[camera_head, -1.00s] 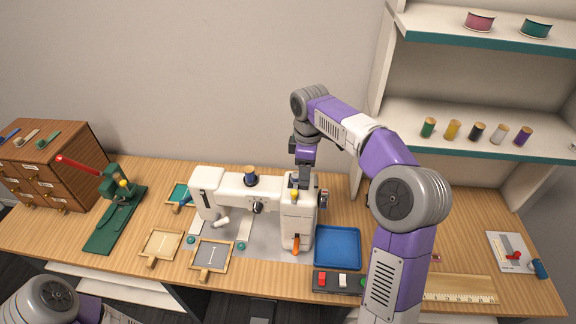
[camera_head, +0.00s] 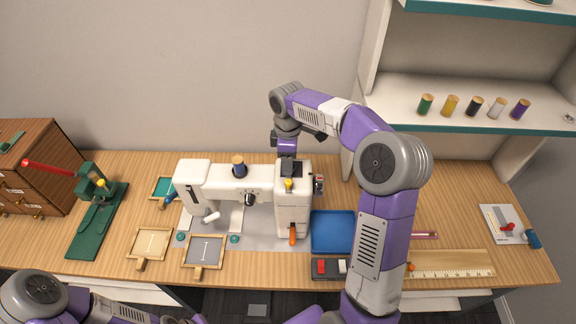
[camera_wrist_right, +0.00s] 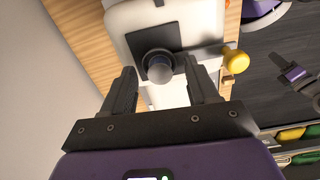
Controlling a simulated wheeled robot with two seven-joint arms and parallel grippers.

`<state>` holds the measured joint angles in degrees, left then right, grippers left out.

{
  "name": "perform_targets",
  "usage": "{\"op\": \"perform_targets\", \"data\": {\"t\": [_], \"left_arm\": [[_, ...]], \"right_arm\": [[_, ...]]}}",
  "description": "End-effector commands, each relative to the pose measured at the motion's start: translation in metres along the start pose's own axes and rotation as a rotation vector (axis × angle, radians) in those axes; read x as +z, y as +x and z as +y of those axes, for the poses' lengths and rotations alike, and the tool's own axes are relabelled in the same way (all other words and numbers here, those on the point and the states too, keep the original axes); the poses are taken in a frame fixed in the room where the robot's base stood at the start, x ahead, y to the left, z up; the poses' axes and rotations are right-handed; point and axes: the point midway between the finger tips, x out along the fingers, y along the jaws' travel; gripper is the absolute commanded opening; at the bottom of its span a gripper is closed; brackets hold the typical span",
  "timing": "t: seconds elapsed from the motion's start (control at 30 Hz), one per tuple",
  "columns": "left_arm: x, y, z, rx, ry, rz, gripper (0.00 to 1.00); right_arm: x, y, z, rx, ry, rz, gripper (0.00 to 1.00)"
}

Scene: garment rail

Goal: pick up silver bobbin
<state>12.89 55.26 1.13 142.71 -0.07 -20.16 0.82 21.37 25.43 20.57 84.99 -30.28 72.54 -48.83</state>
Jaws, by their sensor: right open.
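A small round grey-blue piece, probably the silver bobbin (camera_wrist_right: 160,68), sits on a dark square plate on top of the white sewing machine (camera_head: 230,182). It shows in the right wrist view, between the fingers of my right gripper (camera_wrist_right: 158,80). These fingers are open, one on each side of it, with gaps left. In the head view my right gripper (camera_head: 290,170) points down over the right end of the machine and hides this piece. My left arm shows at the lower left, its gripper out of view.
A yellow knob (camera_wrist_right: 235,61) sticks out beside the right finger. A dark blue thread spool (camera_head: 239,166) stands on the machine. A blue tray (camera_head: 333,232) lies right of it. The shelf (camera_head: 400,112) holds several thread spools and a small silvery ring (camera_head: 569,118).

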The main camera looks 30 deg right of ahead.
Motion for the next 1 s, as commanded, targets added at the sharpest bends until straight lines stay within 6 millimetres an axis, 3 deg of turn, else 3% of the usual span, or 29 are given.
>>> {"op": "perform_targets", "data": {"t": [0.17,0.57,0.87,1.0], "left_arm": [[0.000,0.000,0.000,0.000,0.000,0.000,0.00],[0.000,0.000,0.000,0.000,0.000,0.000,0.00],[0.000,-0.001,0.000,0.000,0.000,0.000,0.00],[0.000,-0.004,0.002,0.000,0.000,0.000,0.00]], "right_arm": [[0.000,0.000,0.000,0.000,0.000,0.000,0.59],[0.000,0.000,0.000,0.000,0.000,0.001,0.00],[0.000,-0.004,0.000,0.001,0.000,0.001,0.00],[-0.001,-0.023,0.001,0.004,0.000,0.002,0.00]]}}
